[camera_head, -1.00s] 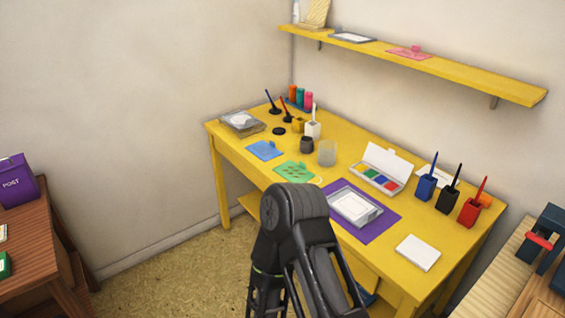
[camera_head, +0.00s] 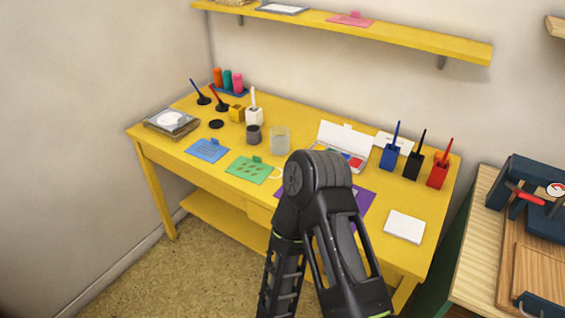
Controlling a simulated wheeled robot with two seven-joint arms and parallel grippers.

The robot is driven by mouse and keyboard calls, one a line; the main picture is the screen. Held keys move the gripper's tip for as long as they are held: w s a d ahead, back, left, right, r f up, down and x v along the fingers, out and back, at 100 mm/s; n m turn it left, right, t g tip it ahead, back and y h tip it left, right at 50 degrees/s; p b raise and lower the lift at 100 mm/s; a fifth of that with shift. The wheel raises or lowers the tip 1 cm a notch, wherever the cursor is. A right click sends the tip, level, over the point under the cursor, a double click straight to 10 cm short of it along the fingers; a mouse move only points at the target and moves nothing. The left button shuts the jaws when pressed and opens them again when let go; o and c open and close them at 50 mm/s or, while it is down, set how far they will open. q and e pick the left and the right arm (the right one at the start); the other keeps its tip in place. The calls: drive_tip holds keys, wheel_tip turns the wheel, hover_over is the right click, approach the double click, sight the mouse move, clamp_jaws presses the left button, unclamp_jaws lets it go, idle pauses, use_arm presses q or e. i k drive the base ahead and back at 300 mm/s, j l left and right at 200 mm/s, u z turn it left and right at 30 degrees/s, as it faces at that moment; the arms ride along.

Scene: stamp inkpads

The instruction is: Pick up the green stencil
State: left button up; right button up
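The green stencil (camera_head: 249,170) lies flat near the front edge of the yellow table (camera_head: 170,155). It has a small tab at its back edge and several cut-outs. A blue stencil (camera_head: 207,149) lies to its left, apart from it. One of my dark arms rises from the bottom, with its joint just right of the green stencil in the picture; the stencil is not covered. No gripper fingers show, so neither gripper can be placed relative to the stencil.
Behind the stencil stand a grey cup (camera_head: 253,134) and a clear glass (camera_head: 280,140). A purple mat (camera_head: 365,196) is partly hidden by my arm. A white pad (camera_head: 404,227) and blue, black and red holders are at the right. A wooden workbench (camera_head: 467,252) stands right of the table.

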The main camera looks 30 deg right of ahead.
sight(252, 171)
drive_tip(key=i+j+z, duration=0.1)
drive_tip(key=z, duration=0.35)
drive_tip(key=i+j+z, duration=0.1)
drive_tip(key=z, duration=0.35)
drive_tip(key=i+j+z, duration=0.1)
drive_tip(key=z, duration=0.35)
drive_tip(key=j+z, duration=0.25)
drive_tip(key=z, duration=0.2)
drive_tip(key=j+z, duration=0.2)
drive_tip(key=z, duration=0.25)
drive_tip(key=j+z, duration=0.25)
drive_tip(key=z, duration=0.15)
drive_tip(key=j+z, duration=0.25)
drive_tip(key=z, duration=0.15)
drive_tip(key=k+j+z, duration=0.15)
drive_tip(key=z, duration=0.2)
drive_tip(key=j, duration=0.1)
